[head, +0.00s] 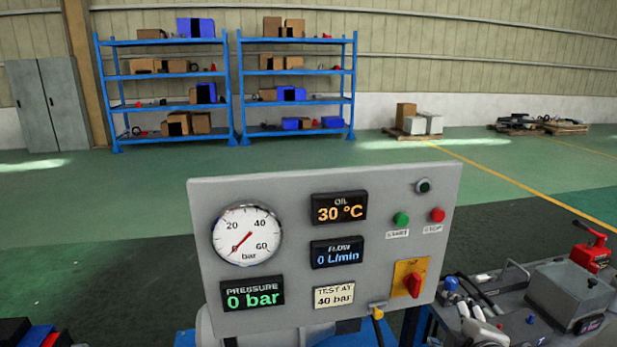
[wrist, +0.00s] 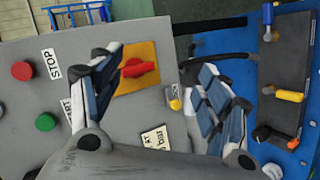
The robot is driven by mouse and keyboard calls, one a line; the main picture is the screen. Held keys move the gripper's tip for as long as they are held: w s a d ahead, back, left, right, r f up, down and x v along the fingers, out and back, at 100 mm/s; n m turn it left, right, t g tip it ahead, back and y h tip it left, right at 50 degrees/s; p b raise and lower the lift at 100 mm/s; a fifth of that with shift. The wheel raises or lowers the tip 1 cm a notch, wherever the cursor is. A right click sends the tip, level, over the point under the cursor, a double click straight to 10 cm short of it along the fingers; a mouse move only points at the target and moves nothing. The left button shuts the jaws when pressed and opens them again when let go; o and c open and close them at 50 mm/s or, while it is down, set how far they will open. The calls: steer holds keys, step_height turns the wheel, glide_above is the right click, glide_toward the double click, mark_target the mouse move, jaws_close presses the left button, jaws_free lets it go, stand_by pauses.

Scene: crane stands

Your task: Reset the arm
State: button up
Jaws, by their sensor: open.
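My gripper (wrist: 158,80) shows in the wrist view with its two padded fingers spread wide and nothing between them. It is over the grey control panel (wrist: 95,30), with the red rotary switch (wrist: 140,68) on its yellow plate showing between the fingers. The red stop button (wrist: 22,71) and green start button (wrist: 46,121) are left of the fingers there. In the head view, the panel (head: 295,195) stands upright. Its round gauge (head: 246,235) and pressure display (head: 252,294) read 0 bar. I cannot make out the gripper in the head view.
Blue shelves (head: 170,105) stand far back. Green floor (head: 90,215) lies open behind the panel.

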steer(key=s+a+r+m+g, duration=0.1)
steer(key=s+a+m+g, duration=0.1)
steer(key=s+a+m, duration=0.2)
steer(key=s+a+r+m+g+y, duration=0.1)
steer(key=s+a+m+g, duration=0.2)
steer(key=s, duration=0.8)
steer(key=s+a+r+m+g, duration=0.2)
steer(key=s+a+m, duration=0.4)
steer(key=s+a, duration=0.1)
steer(key=shift+s+m+g, duration=0.3)
steer(key=shift+s+g, duration=0.1)
steer(key=shift+s, duration=0.3)
